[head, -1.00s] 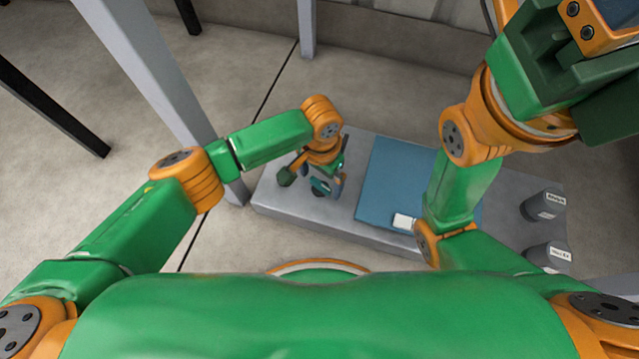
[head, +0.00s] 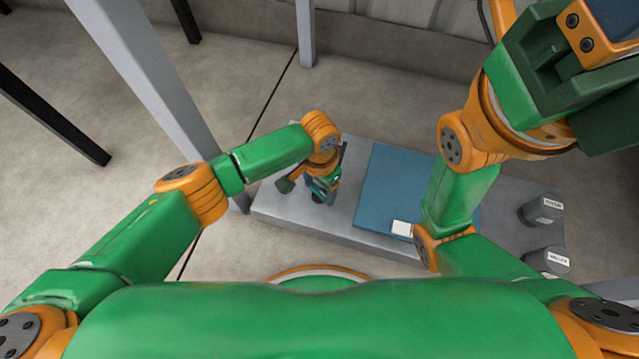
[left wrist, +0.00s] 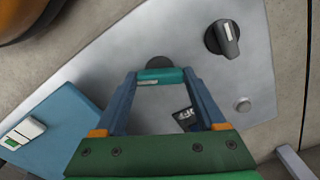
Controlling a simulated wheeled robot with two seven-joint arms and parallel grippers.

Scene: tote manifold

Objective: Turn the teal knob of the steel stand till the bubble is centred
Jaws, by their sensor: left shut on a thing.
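The teal knob (left wrist: 160,76) shows in the left wrist view as a short teal bar between my fingertips, with a dark round part behind it. My left gripper (left wrist: 161,78) is shut on it, one blue finger at each end. In the head view my left gripper (head: 324,188) is low over the left part of the grey bench, and my wrist hides much of the stand. I cannot make out the bubble. My right gripper (head: 598,32) is partly in view at the top right; its fingertips are cut off by the frame edge.
A blue mat (head: 385,185) with a white block (head: 402,229) lies on the grey bench (head: 345,231). Two labelled dark cylinders (head: 541,210) (head: 546,260) stand at its right.

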